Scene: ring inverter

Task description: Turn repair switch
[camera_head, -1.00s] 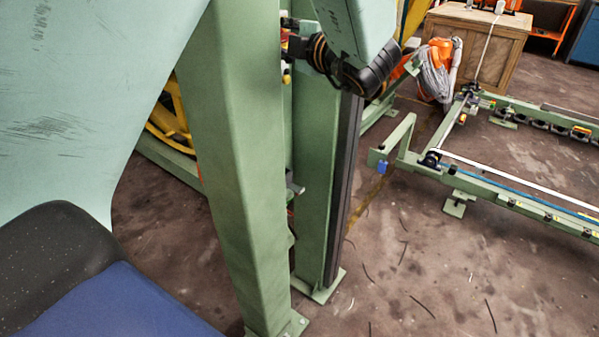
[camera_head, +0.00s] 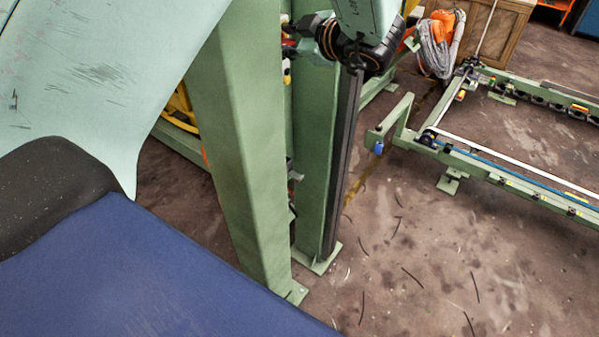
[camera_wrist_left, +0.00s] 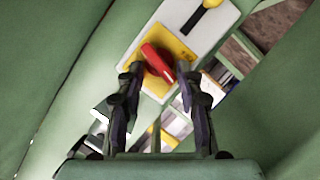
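In the left wrist view, a red switch handle (camera_wrist_left: 158,63) sits slanted on a yellow plate (camera_wrist_left: 181,48). My left gripper (camera_wrist_left: 160,77) is open, with its two dark fingers on either side of the handle's lower end. I cannot tell whether the fingers touch it. In the head view, my left wrist's dark joint shows at the top centre, beside the green posts; its fingers are not clearly visible there. My right gripper is in neither current view.
A second handle, yellow and black (camera_wrist_left: 200,15), is on a white panel above the yellow plate. Green posts (camera_head: 235,150) stand close by. A low green conveyor frame (camera_head: 500,175) lies to the right, near a wooden crate (camera_head: 497,35). Floor between them is open, with scattered dark strips.

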